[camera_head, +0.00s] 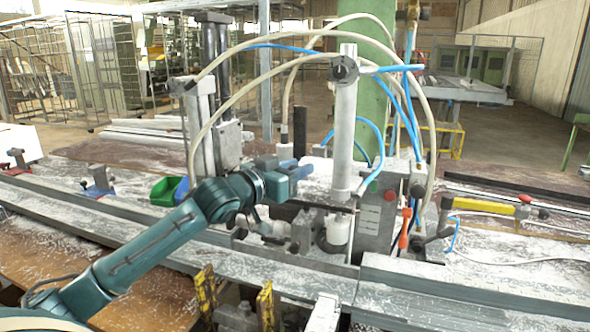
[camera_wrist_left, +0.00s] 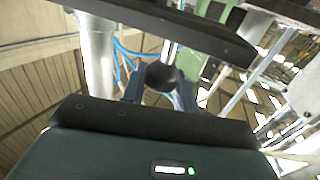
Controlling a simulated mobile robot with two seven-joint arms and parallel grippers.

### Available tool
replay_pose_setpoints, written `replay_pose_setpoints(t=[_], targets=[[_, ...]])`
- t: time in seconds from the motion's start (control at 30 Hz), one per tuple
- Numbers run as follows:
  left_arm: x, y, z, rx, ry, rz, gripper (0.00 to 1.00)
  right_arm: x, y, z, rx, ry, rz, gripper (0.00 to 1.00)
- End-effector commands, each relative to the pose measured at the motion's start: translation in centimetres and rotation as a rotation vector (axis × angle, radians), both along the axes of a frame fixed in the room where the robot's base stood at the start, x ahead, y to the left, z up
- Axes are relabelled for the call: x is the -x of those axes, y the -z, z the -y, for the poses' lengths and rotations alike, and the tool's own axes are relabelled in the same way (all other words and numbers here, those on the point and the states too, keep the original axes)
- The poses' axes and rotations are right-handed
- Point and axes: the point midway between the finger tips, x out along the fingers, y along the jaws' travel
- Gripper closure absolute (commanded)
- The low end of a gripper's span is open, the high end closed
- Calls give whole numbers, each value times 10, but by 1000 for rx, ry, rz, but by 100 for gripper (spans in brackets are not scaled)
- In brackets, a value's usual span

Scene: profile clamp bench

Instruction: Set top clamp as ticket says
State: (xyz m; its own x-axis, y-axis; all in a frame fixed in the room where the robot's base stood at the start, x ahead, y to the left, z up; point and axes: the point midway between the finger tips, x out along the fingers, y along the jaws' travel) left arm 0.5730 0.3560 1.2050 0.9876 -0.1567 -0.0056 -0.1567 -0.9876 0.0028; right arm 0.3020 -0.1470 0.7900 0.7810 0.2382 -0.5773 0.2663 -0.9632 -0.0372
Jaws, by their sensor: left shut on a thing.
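The top clamp appears to be the upright pale cylinder (camera_head: 345,130) at mid-bench, with a white round foot (camera_head: 337,230) low down over the rail. My left gripper (camera_head: 297,172) reaches in from the left, just left of the cylinder. In the left wrist view, its two blue-grey fingers (camera_wrist_left: 160,92) are shut on a black ball knob (camera_wrist_left: 161,76) at the end of a bright rod. In the head view the knob is hidden by the gripper. I cannot make out a readable ticket. My right gripper is not in view.
A grey control box (camera_head: 374,218) with buttons stands right of the cylinder. Hoses arch above my arm. A green bin (camera_head: 165,191) sits behind my forearm. A long metal rail (camera_head: 455,285) crosses the bench, with yellow uprights (camera_head: 266,307) in front.

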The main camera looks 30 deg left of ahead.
Motion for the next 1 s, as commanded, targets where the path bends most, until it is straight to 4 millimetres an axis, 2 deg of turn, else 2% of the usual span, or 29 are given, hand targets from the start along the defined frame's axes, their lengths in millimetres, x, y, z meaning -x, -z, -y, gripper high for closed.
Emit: replay_pose_setpoints(t=[0.03,0.27,0.57,0.67,1.0], targets=[[0,-8,-2,-2,-2,21,70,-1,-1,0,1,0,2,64],[0,-5,-1,-2,-1,12,51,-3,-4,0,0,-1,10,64],[2,-2,-1,-2,-1,7,51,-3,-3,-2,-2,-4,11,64],[9,0,-3,-2,-2,5,51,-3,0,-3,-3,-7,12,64],[56,2,-9,-5,0,4,51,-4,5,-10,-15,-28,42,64]])
